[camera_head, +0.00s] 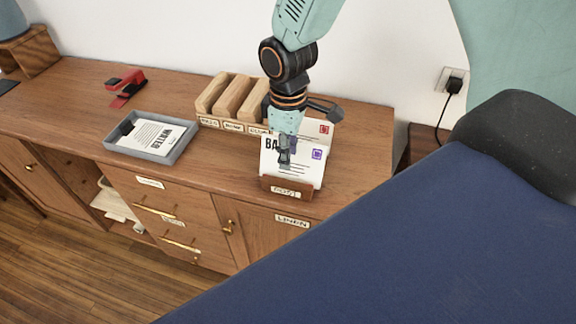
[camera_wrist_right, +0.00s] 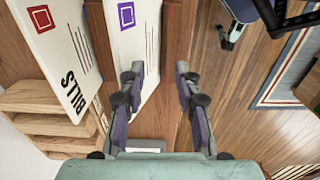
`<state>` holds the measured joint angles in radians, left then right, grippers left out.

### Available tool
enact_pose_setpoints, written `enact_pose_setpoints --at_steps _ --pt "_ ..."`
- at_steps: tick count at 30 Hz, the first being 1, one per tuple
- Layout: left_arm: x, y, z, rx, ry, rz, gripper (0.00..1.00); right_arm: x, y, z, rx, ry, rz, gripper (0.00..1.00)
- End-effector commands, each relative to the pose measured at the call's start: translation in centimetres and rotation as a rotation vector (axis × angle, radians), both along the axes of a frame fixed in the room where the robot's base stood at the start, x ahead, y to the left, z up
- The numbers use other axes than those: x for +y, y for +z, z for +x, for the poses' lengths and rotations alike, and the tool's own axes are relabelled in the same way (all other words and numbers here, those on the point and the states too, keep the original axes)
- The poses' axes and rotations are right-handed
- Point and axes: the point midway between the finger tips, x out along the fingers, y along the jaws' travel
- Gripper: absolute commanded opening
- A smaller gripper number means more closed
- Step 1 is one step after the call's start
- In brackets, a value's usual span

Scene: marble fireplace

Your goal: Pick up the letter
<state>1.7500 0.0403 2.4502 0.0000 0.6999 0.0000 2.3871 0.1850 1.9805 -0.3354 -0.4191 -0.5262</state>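A white letter with a purple stamp (camera_head: 314,165) stands in the front of a small wooden holder (camera_head: 268,186) labelled POST. My right gripper (camera_head: 285,160) points down in front of the letters. In the right wrist view my right gripper (camera_wrist_right: 160,82) is open, its left finger overlapping the purple-stamped letter and its right finger beyond the holder's edge. Contact cannot be told. My left gripper is out of view.
A wooden sorter (camera_head: 232,100) stands behind and left of the holder on the wooden sideboard (camera_head: 75,95). A grey tray with papers (camera_head: 183,150) and a red stapler (camera_head: 125,88) are farther left. A dark blue surface (camera_head: 400,260) fills the lower right.

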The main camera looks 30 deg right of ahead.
Motion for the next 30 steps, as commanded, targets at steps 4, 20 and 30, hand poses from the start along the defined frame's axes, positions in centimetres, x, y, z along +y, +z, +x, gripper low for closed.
enact_pose_setpoints --at_steps 4,20,30 --pt "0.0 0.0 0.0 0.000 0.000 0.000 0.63 0.0 0.1 0.0 -0.001 0.000 0.001 0.33" --pt "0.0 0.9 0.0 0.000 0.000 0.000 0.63 0.5 6.5 0.3 -0.003 0.000 0.000 0.33" --pt "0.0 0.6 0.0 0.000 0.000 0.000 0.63 0.0 6.8 1.0 0.045 -0.005 0.037 0.33"
